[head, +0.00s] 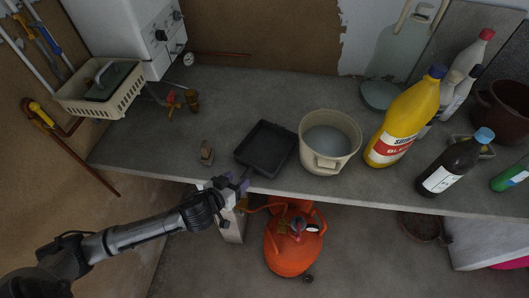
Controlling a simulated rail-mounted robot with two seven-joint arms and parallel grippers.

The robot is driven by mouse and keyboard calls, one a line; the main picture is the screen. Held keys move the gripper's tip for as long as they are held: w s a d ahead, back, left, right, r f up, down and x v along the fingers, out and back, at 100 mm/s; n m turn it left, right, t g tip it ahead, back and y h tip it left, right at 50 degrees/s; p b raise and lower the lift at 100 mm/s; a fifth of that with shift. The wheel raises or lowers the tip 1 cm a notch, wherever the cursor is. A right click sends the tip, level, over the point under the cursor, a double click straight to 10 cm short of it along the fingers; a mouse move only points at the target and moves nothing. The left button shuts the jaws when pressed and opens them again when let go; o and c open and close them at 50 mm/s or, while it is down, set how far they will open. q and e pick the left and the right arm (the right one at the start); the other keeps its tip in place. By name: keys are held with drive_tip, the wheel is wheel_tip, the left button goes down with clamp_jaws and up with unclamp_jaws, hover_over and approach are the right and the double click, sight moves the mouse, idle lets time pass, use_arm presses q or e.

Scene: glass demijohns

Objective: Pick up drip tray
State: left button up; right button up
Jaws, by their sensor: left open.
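The drip tray is most likely the black, square, shallow tray (267,150) lying on the grey worktop near its front edge, left of a cream bucket. My left gripper (241,184) is just in front of the tray's near left corner, around the worktop's front edge. It is open and nothing shows between its fingers. I cannot tell whether it touches the tray or the edge. My right gripper is not in view.
The cream bucket (330,142) stands close to the tray's right side. A small brown object (207,152) sits to its left. A yellow bottle (405,118) and a dark bottle (452,164) stand further right. An orange gas cylinder (292,247) is below the worktop. Behind the tray is clear.

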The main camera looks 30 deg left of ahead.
sight(242, 177)
use_arm(q)
drive_tip(key=shift+x, duration=2.4)
drive_tip(key=shift+d, duration=0.1)
clamp_jaws()
